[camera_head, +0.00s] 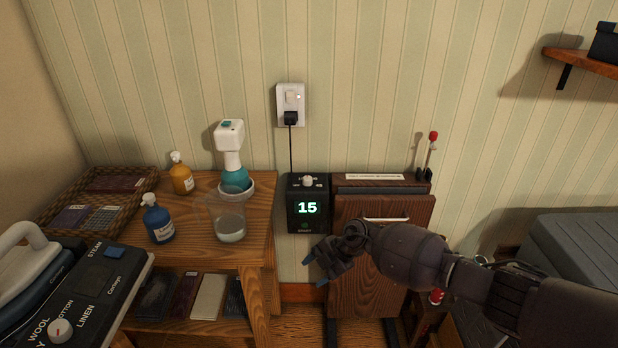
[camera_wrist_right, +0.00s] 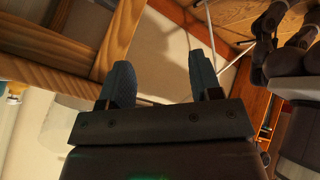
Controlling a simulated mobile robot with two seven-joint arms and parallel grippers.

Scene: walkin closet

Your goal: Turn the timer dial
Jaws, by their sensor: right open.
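The timer (camera_head: 307,203) is a black box with green digits reading 15, mounted beside the wooden press in the head view. Its pale round dial (camera_head: 307,181) is on the top face. My right gripper (camera_head: 312,272) is open and empty, below and in front of the timer, apart from it. In the right wrist view the two fingers of the right gripper (camera_wrist_right: 158,85) are spread with nothing between them. The timer cannot be made out in the wrist view. My left gripper is not in view.
A wooden shelf unit (camera_head: 262,215) on the left holds bottles, a measuring cup (camera_head: 228,220) and a basket (camera_head: 145,178). A wooden press (camera_head: 370,290) stands right of the timer, behind my right arm. A cord runs up to a wall socket (camera_head: 291,104).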

